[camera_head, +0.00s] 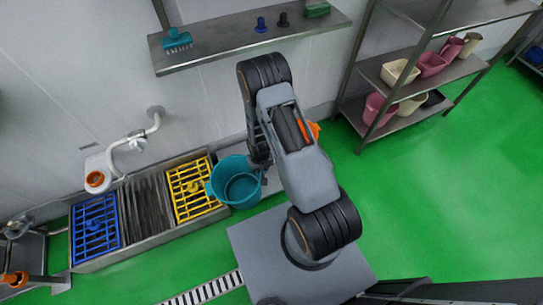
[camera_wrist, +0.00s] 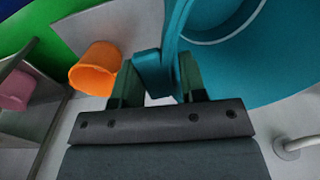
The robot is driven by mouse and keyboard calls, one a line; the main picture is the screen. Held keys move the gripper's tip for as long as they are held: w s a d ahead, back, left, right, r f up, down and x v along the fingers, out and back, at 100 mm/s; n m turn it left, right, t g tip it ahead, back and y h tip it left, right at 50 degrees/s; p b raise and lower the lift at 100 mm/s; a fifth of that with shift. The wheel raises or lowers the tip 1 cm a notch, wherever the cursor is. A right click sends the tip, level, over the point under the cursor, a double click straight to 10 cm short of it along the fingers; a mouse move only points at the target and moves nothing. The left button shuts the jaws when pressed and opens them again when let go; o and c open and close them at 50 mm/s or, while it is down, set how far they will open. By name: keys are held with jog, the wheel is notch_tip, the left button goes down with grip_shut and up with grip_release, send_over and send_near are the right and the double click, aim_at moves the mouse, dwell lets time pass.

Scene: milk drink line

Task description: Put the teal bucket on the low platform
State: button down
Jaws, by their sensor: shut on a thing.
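The teal bucket (camera_head: 237,182) is upright in the head view, beside the right end of a low metal platform (camera_head: 150,240) with blue and yellow gratings. It looks raised, but its exact height above the floor is hard to tell. My gripper (camera_wrist: 158,82) is shut on the teal bucket's handle or rim part in the wrist view, where the bucket (camera_wrist: 240,70) fills the upper right. In the head view the gripper is mostly hidden behind my arm and the bucket.
An orange bucket (camera_wrist: 96,68) stands beyond the gripper; only its edge (camera_head: 314,130) shows past my arm. A wall shelf (camera_head: 250,40) holds brushes. A rack (camera_head: 410,85) with pink and cream containers is on the right. Green floor (camera_head: 430,200) is clear at right.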

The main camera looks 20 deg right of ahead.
aim_at(247, 172)
jog(key=w+a+f+m+b, duration=0.1)
jog(key=w+f+m+b, duration=0.1)
jog(key=b, duration=0.5)
jog(key=w+a+f+m+b, duration=0.2)
jog(key=w+f+m+b, duration=0.1)
jog(key=f+b, duration=0.3)
jog(key=w+a+f+m+t+b, duration=0.1)
jog(key=w+f+m+b, duration=0.1)
jog(key=f+m+b, duration=0.3)
jog(key=shift+w+a+b, duration=0.15)
jog(key=shift+a+b, duration=0.2)
jog(key=shift+b, duration=1.1)
jog(key=m+b, duration=0.1)
jog(key=b, duration=0.1)
jog(key=w+a+f+m+b, duration=0.1)
jog(key=b, duration=0.1)
jog(key=shift+f+m, duration=0.25)
jog(key=shift+m, duration=0.15)
jog(key=w+d+f+b, duration=0.7)
jog(key=d+f, duration=0.4)
jog(key=f, duration=0.1)
jog(key=shift+w+d+f+b, duration=0.25)
jog(key=shift+f+b, duration=0.15)
jog(key=shift+f, duration=0.1)
jog(key=c, duration=0.7)
grip_release()
